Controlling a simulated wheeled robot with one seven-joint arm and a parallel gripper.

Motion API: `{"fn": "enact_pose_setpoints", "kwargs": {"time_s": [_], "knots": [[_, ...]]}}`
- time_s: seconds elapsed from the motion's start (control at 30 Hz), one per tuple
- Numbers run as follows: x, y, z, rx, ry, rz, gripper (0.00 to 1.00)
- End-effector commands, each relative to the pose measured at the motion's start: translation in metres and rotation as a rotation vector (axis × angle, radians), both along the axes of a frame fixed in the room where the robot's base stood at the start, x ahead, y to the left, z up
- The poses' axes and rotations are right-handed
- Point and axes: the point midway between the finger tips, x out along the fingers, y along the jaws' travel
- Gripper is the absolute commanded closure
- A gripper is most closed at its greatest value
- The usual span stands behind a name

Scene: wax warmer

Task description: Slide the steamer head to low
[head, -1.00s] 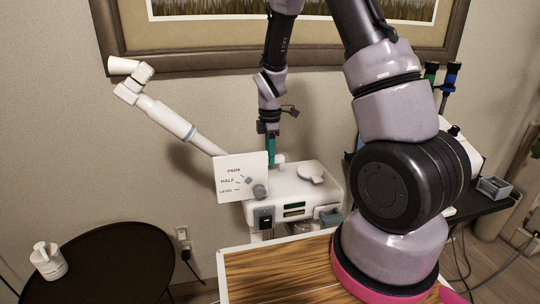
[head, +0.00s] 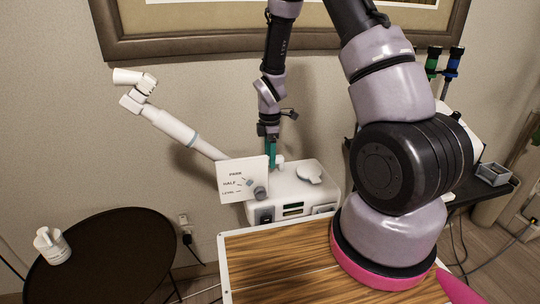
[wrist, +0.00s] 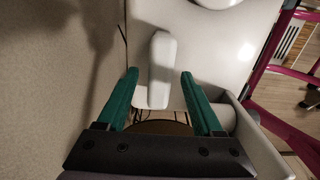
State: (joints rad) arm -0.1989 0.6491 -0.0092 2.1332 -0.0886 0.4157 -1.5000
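The white steamer unit (head: 326,186) stands behind the wooden tabletop, and its white boom (head: 170,124) slants up left to the cylindrical head (head: 127,76). A white sign (head: 232,192) on its front reads PARK, HALF, LEVEL; a grey pointer (head: 249,183) shows beside HALF. My gripper (head: 271,152) points down at the unit's back left, behind the sign. In the wrist view, its green fingers (wrist: 158,76) stand apart on both sides of a white rounded bar (wrist: 161,60), with a gap each side. Whether the fingertips touch anything lower is hidden.
The wooden tabletop (head: 275,262) lies in front of the unit. A dark round side table (head: 120,262) with a white jar (head: 50,244) is at left. A black cart with a grey tray (head: 493,175) is at right. My arm crosses the right half.

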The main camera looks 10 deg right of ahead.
Motion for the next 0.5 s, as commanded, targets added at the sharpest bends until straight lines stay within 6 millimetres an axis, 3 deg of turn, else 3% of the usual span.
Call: {"fn": "enact_pose_setpoints", "kwargs": {"time_s": [0.27, 0.5], "knots": [[0.0, 0.0, 0.003, 0.0, -0.001, 0.0, 0.32], [0.002, -0.001, 0.04, 0.001, -0.006, -0.002, 0.32]]}}
